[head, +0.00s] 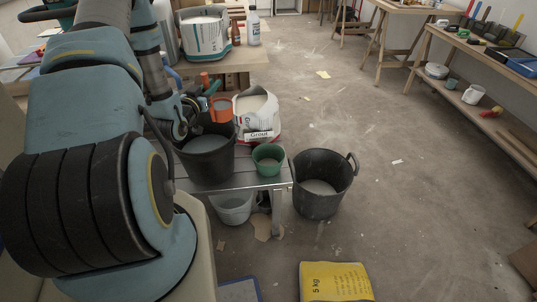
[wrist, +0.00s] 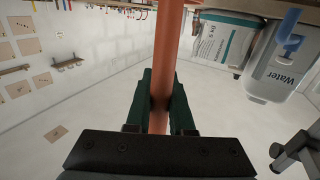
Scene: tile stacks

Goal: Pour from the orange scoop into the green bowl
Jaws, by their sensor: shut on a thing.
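My gripper (wrist: 160,108) is shut on the orange handle of the scoop (wrist: 160,60), which runs between the dark green fingers in the wrist view. In the head view the scoop's orange cup (head: 221,110) is above the large black bucket (head: 207,160), up and left of the green bowl. Whether anything is in the cup is too small to tell. The green bowl (head: 268,168) stands upright at the right end of the low metal bench, beside the black bucket. The scoop and bowl are apart.
An open grout bag (head: 262,135) stands just behind the bowl. A second black bucket (head: 323,190) is on the floor to the right of the bench (head: 240,181). A yellow bag (head: 335,283) lies in front. In the wrist view a water container (wrist: 282,72) appears tilted at upper right.

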